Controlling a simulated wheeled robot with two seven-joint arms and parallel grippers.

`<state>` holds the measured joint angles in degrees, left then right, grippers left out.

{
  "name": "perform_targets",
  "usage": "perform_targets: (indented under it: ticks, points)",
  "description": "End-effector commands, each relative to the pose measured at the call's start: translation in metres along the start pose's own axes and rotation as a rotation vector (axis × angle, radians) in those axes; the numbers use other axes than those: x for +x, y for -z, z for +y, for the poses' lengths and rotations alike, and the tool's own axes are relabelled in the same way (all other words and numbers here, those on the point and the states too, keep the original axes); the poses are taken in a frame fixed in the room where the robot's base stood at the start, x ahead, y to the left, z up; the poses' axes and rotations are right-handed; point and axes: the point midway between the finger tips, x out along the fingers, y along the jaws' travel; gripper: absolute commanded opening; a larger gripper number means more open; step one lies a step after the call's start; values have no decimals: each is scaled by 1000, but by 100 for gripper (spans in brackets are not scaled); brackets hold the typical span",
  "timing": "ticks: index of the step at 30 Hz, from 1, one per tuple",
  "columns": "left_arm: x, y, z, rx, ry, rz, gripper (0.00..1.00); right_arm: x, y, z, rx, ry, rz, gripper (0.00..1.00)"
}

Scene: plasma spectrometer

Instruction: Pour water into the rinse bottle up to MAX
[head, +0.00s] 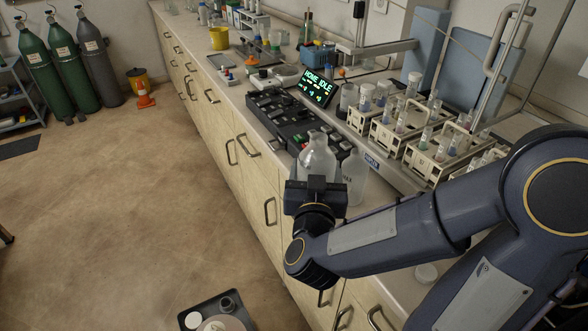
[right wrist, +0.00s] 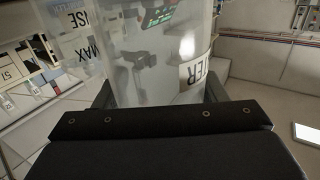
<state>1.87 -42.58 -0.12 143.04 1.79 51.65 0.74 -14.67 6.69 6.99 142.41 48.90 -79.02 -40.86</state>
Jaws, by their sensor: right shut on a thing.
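My right gripper (head: 317,183) is shut on a clear bottle, the water bottle (head: 317,157), at the front edge of the counter. In the right wrist view the water bottle (right wrist: 155,62) fills the space between the fingers, and its label shows the letters "TER". It looks about upright; its water level is hard to make out. The rinse bottle (head: 355,177) stands just right of it, partly hidden by the gripper. In the right wrist view the rinse bottle (right wrist: 72,40) shows "MAX" markings, beside or overlapping the water bottle. My left gripper is not in view.
A black instrument panel (head: 285,118) and a lit screen reading "HOME IDLE" (head: 318,85) lie behind the bottles. Racks of tubes (head: 440,150) stand on the autosampler at right. A white round cap (head: 427,273) lies on the counter (head: 385,190) near my right arm. The floor at left is open.

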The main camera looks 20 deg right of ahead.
Motion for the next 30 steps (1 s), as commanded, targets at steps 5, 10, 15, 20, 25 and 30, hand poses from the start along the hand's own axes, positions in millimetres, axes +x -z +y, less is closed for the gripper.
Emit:
perform_targets:
  ticks: [5, 10, 15, 20, 25, 30]
  points:
    - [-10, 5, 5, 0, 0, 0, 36, -1, 6, 1, 82, -7, -51, 22]
    - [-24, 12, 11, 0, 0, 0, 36, -4, 8, -2, 261, -7, -167, 22]
    - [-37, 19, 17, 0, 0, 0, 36, -6, 8, -6, 504, -8, -326, 22]
    - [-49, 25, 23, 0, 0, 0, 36, -4, 10, -4, 640, -8, -417, 22]
    - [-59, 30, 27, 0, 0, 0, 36, -3, 12, -2, 792, -9, -519, 22]
    - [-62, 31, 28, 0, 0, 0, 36, -3, 11, -2, 896, -7, -590, 22]
